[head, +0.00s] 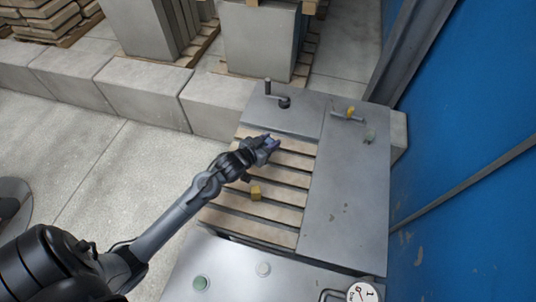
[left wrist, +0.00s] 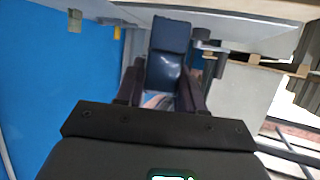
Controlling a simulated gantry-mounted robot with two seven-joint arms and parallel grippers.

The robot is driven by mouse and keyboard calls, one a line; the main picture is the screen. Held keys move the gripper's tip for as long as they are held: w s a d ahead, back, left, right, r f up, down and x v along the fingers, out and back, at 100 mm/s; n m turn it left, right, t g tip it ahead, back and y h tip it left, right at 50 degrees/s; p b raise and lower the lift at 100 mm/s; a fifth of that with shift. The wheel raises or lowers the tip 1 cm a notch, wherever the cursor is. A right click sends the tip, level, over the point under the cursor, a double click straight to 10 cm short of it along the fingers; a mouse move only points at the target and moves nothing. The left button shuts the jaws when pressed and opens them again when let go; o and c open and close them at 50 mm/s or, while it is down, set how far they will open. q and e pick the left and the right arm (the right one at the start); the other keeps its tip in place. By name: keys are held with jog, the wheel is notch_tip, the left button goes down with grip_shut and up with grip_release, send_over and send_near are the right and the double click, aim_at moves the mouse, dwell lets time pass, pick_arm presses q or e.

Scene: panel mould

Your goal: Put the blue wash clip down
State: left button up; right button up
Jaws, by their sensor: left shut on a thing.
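The blue wash clip (head: 271,142) is between the fingers of my left gripper (head: 267,147) in the head view. The gripper is over the upper part of the slatted wooden section of the grey table. In the left wrist view the clip (left wrist: 168,52) is a dark blue block, and it sticks out past the fingertips of the left gripper (left wrist: 163,80), which are shut on it from both sides. I cannot tell whether the clip touches a surface. My right gripper is not in view.
A grey table (head: 345,200) holds a crank handle (head: 284,101), a yellow piece (head: 350,112) and a greenish piece (head: 370,136). A blue wall (head: 465,130) bounds the right.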

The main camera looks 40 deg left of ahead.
pick_arm(q)
jog(key=shift+f+b, duration=0.35)
jog(key=shift+f, duration=2.1)
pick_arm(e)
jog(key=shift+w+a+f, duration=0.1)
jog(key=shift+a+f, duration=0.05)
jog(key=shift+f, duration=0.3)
pick_arm(q)
jog(key=shift+f, duration=0.1)
jog(key=o, duration=1)
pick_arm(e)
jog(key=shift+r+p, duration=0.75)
pick_arm(q)
jog(key=v, duration=1.2)
